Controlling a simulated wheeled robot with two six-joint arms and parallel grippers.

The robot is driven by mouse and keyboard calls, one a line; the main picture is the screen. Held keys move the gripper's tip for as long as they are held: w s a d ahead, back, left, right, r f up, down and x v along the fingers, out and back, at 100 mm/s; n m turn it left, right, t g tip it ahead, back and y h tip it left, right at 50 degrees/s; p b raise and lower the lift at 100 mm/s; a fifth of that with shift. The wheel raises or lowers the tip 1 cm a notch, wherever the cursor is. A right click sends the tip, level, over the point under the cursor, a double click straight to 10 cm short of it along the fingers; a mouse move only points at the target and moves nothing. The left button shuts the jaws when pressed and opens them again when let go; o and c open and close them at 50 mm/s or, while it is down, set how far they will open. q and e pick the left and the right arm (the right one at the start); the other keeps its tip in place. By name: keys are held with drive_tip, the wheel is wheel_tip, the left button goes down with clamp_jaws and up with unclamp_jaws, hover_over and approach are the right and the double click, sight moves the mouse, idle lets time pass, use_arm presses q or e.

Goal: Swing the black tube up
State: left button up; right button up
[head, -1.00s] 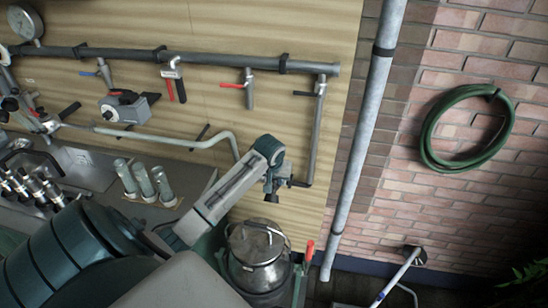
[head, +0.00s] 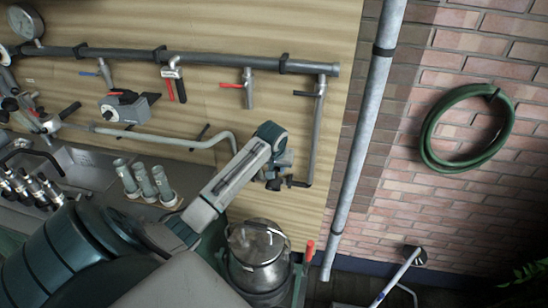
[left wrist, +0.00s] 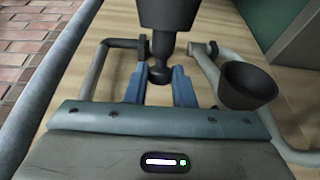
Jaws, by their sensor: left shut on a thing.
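The black tube (left wrist: 168,12) shows in the left wrist view as a wide dark body that narrows to a neck with a rounded end. My left gripper (left wrist: 159,88) has its two blue fingers shut on that lower end. In the head view my left gripper (head: 274,181) is in front of the wooden board, beside the bottom of the right-hand down pipe. The tube is mostly hidden there by the gripper and arm. My right gripper is not in view.
A bent grey pipe (head: 180,139) runs left of the gripper, and a dark cup (left wrist: 247,86) shows close on its right in the wrist view. A metal churn (head: 258,262) stands below. A tall grey pipe (head: 362,150) and a green hose (head: 432,125) are on the right.

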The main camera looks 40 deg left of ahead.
use_arm(q)
drive_tip(key=shift+w+a+r, duration=0.2)
drive_tip(key=shift+w, duration=0.2)
drive_tip(key=shift+w+a+r, duration=0.15)
drive_tip(key=shift+w+a, duration=0.05)
drive_tip(key=shift+w, duration=0.2)
drive_tip(key=shift+w+a+r, duration=0.2)
drive_tip(key=shift+w+a, duration=0.05)
drive_tip(key=shift+w, duration=0.15)
drive_tip(key=shift+w+a+r, duration=0.15)
drive_tip(key=shift+w+a, duration=0.05)
drive_tip(key=shift+w, duration=0.2)
drive_tip(key=o, duration=0.8)
drive_tip(key=shift+w+a+f, duration=0.1)
drive_tip(key=shift+w+a, duration=0.05)
drive_tip(key=shift+w, duration=0.1)
drive_tip(key=v, duration=0.7)
drive_tip(key=shift+s, duration=0.15)
